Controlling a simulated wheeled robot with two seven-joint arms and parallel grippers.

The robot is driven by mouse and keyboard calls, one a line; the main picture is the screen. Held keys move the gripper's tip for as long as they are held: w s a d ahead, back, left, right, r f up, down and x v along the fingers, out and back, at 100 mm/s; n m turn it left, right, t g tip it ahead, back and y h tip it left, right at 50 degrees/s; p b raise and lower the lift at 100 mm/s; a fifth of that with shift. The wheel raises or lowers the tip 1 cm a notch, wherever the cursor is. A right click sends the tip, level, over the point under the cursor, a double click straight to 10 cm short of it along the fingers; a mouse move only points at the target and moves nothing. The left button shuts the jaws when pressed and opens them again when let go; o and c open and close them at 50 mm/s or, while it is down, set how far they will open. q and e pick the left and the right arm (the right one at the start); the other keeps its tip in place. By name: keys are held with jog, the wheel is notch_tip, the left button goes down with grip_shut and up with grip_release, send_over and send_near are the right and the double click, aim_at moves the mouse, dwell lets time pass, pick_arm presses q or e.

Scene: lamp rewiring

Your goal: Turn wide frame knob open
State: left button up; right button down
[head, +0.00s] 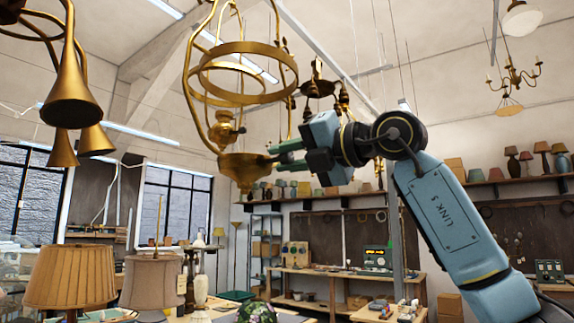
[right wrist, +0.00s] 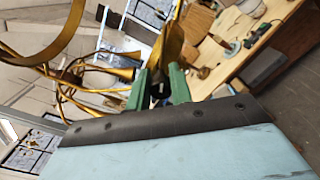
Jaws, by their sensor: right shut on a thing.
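The wide brass lamp frame (head: 247,88) hangs in the upper middle of the head view, with broad rings, curved side arms and a bowl-shaped lower body (head: 240,168). My right gripper (head: 281,156) reaches in from the right, its green fingers at the right side of that lower body. In the right wrist view the two green fingers of the right gripper (right wrist: 158,88) are closed around a small dark knob (right wrist: 157,91) beside the brass body (right wrist: 170,45). The fingers hide most of the knob, so its turn angle cannot be told. My left gripper is not in view.
Brass horn-shaped lamps (head: 72,85) hang at the upper left. Shaded table lamps (head: 70,277) stand at the lower left. A workbench (head: 345,278) and a shelf of lampshades (head: 335,193) stand farther back. The air around the frame's lower body is mostly free.

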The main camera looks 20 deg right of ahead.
jog(key=shift+m+b, duration=0.95)
jog(key=shift+m, duration=1.25)
jog(key=c, duration=1.3)
grip_release()
jog(key=shift+o, duration=0.2)
jog(key=b+v, duration=0.3)
jog(key=v, duration=1)
jog(key=shift+s+d, duration=0.15)
